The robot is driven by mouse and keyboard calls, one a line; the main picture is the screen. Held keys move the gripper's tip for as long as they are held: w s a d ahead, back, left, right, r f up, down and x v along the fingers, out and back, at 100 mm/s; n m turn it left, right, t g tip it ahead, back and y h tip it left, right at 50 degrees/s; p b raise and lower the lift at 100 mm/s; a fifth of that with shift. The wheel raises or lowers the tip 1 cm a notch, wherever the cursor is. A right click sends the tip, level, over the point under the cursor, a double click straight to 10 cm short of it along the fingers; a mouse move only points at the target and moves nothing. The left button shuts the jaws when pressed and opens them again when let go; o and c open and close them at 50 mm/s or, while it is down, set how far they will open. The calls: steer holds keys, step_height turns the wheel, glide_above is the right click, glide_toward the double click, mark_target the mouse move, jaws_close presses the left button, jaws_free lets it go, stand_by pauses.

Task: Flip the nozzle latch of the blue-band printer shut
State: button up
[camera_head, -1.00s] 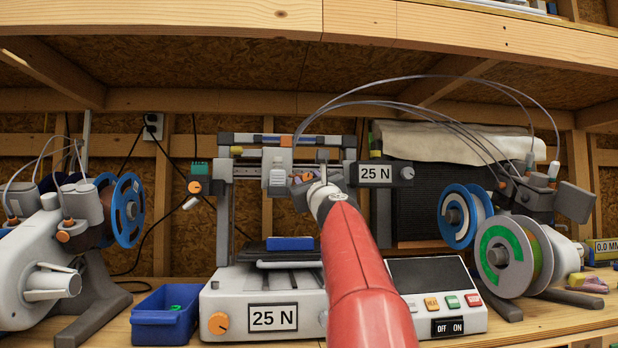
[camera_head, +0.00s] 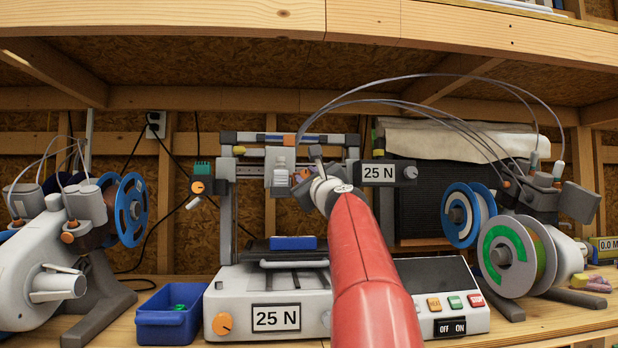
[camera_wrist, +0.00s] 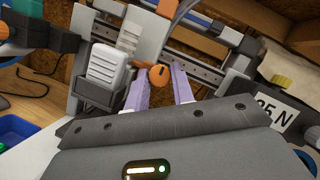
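The printer (camera_head: 228,292) stands on the bench with "25 N" labels on its base and gantry. Its gantry (camera_head: 341,139) carries a dark blue band beside an orange piece. The pale print head (camera_head: 280,175) hangs from the gantry; it also shows in the wrist view (camera_wrist: 104,62), left of my fingers. An orange round part (camera_wrist: 159,75) with a dark mark, possibly the nozzle latch, shows between my fingertips. My gripper (camera_wrist: 160,86) has its two lilac fingers apart with a gap between them. I cannot tell whether they touch the orange part. In the head view my wrist partly hides the fingers.
A blue bin (camera_head: 166,318) stands left of the printer. A grey spool machine (camera_head: 48,245) is at far left. Filament spools (camera_head: 512,255) stand at right. A blue block (camera_head: 293,243) lies on the print bed. A wooden shelf (camera_head: 200,20) overhangs the bench.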

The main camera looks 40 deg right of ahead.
steer(key=shift+o, duration=0.5)
steer(key=shift+s+a+f+b, duration=0.15)
steer(key=shift+s+f+b, duration=0.05)
steer(key=shift+s+b, duration=0.15)
steer(key=b+v, duration=0.3)
steer(key=v, duration=0.4)
steer(key=shift+a, duration=0.1)
